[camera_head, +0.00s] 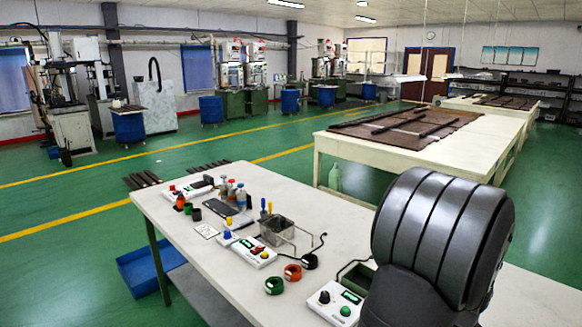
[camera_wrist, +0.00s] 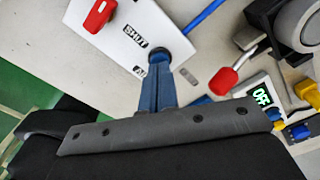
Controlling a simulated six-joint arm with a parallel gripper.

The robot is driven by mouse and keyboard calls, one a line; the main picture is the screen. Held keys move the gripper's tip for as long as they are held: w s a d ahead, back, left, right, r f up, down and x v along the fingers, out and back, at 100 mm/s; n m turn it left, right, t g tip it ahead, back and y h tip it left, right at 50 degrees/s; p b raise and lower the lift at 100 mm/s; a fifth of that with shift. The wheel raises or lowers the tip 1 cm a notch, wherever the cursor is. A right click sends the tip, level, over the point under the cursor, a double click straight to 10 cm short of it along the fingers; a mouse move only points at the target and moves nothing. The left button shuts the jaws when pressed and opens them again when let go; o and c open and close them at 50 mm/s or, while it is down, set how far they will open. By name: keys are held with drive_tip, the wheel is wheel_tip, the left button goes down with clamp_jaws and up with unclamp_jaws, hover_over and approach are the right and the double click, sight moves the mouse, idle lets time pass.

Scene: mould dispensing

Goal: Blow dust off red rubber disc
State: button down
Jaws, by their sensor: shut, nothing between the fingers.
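In the head view, a red-orange round piece (camera_head: 292,272) with a dark centre lies on the white table (camera_head: 215,262), between a green one (camera_head: 274,285) and a black one (camera_head: 310,261). I cannot tell whether it is the red rubber disc, and no dust can be made out. In the wrist view, my gripper (camera_wrist: 159,62) shows as blue fingers, shut and empty. Its tips are by the edge of a white box (camera_wrist: 145,30) marked "SHUT"; contact cannot be told. The wrist view shows no clear red disc. My gripper is not clearly seen in the head view.
On the table stand small bottles (camera_head: 232,190), a metal container (camera_head: 277,230) and a white control box (camera_head: 335,303). The near-left table strip is bare.

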drive_tip(key=shift+f, duration=0.6)
idle(1.8)
wheel_tip(320, 180, up, 11)
idle(1.2)
drive_tip(key=shift+f, duration=4.3)
drive_tip(key=shift+r, duration=0.1)
